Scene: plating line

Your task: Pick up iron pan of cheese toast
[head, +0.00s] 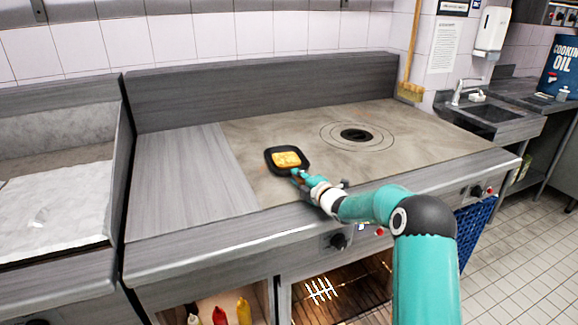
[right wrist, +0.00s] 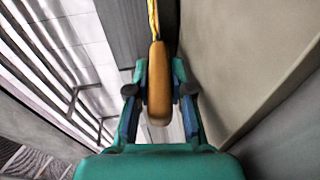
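The iron pan (head: 270,165) is a small black square pan on the flat cooking surface, with yellow-orange cheese toast (head: 287,159) in it. My right gripper (head: 298,177) reaches the pan's near edge and hides its handle in the head view. In the right wrist view my right gripper (right wrist: 159,92) has its pads on both sides of a brown, rounded handle-like piece (right wrist: 158,75), and they appear to touch it. A thin yellow strip shows beyond that piece. I cannot tell whether the pan is raised. My left gripper is not in view.
The steel counter (head: 180,180) left of the cooking surface (head: 260,130) is bare. A round burner opening (head: 355,135) lies right of the pan. A raised back panel (head: 260,95) stands behind. Sauce bottles (head: 219,315) sit on a shelf below.

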